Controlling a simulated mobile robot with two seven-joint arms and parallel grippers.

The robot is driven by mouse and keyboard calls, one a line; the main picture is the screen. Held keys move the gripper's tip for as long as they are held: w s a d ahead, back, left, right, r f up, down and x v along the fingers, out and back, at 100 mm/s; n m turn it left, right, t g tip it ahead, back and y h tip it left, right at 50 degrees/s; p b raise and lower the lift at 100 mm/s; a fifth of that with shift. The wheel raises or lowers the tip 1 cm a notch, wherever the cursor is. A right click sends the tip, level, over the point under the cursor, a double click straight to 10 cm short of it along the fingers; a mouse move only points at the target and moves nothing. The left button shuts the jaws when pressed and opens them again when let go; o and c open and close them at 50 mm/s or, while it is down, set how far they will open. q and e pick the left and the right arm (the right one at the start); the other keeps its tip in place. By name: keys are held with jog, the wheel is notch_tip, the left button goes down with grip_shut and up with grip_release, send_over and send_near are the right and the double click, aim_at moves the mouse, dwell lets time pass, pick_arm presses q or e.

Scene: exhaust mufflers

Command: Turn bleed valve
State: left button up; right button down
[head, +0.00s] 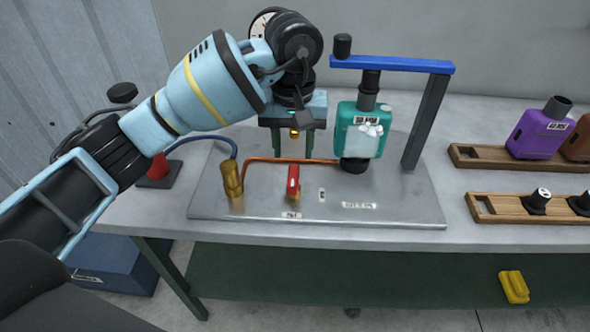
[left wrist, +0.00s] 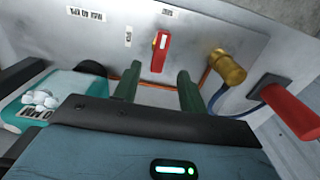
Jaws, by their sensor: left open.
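A red valve handle (head: 293,181) lies near the front middle of the grey metal plate (head: 400,205), with a little brass showing at its base. In the left wrist view the red handle (left wrist: 160,52) is just beyond the fingertips. My left gripper (head: 292,148) is open and empty, fingers pointing down, above and behind the handle and apart from it. In the left wrist view its two green fingers (left wrist: 156,86) frame an empty gap in line with the handle. A small brass part (head: 294,133) shows between the fingers. My right gripper is not in view.
A brass fitting (head: 231,180) with a blue hose stands left of the handle. A copper pipe (head: 320,161) runs behind it. A teal canister (head: 356,140) stands right, under a blue bar (head: 395,64). Wooden racks (head: 490,157) are farther right. The plate's front right is clear.

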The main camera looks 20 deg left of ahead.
aim_at(293, 175)
pick_arm(q)
notch_tip(293, 175, down, 7)
jog(key=shift+r, duration=0.15)
dwell(0.4)
grip_shut()
